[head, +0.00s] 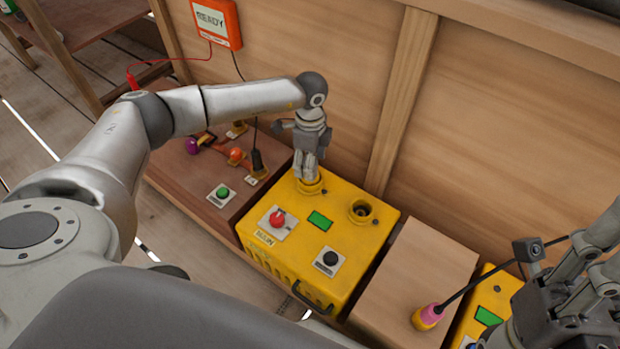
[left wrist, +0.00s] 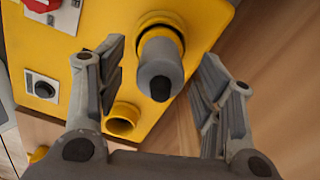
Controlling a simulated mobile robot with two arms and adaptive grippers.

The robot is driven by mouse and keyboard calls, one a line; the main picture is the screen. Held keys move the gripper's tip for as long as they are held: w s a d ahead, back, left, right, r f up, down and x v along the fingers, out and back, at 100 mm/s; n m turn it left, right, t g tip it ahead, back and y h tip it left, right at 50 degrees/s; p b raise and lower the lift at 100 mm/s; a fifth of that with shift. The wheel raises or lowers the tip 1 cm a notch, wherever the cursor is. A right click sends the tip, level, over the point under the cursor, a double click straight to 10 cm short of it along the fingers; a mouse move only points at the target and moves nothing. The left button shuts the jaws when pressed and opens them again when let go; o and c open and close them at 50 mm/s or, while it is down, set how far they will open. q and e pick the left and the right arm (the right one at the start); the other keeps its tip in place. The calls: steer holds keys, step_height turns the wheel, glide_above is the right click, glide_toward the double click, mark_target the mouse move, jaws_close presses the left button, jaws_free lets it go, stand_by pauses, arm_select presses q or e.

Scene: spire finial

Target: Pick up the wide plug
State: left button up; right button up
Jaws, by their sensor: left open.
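A thick grey plug (left wrist: 158,66), which looks like the wide plug, stands in a yellow collar (left wrist: 160,24) on the yellow box (head: 285,222). My left gripper (head: 306,170) points down over that collar at the back of the box and mostly hides the plug in the head view. In the left wrist view my left gripper (left wrist: 160,62) is open, with one finger on each side of the plug and gaps showing. My right gripper (head: 565,312) is at the lower right, partly cut off; its finger opening is unclear.
Beside the plug is an empty round socket (head: 361,211). The box also has a red knob (head: 277,218) and a black knob (head: 330,258). A pink and yellow plug (head: 428,316) with a black cable stands on a wooden block (head: 415,270). A wooden wall (head: 340,80) rises close behind.

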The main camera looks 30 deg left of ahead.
arm_select(q)
steer(key=shift+f, duration=0.3)
steer(key=shift+c, duration=0.2)
jaws_close()
steer(key=shift+r, duration=0.1)
